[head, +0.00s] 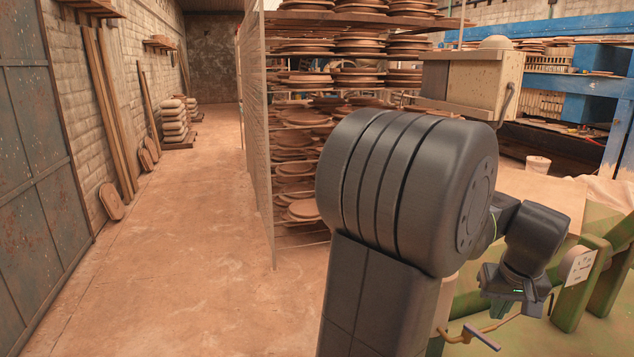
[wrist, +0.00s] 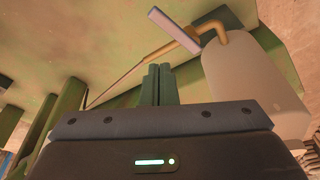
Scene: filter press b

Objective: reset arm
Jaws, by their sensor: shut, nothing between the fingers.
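My arm fills the middle and right of the head view, with its large dark shoulder in front. My gripper (wrist: 158,84) shows in the wrist view as two dark green fingers pressed together, shut and empty. The lever also shows below my wrist in the head view (head: 482,337).
A rack of stacked brown plates (head: 304,208) stands behind my arm. A beige box (head: 465,82) stands at the back right, near a blue frame (head: 590,85). A pale rounded cylinder (wrist: 245,75) is close right of the fingers. The aisle floor (head: 190,230) at left is clear.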

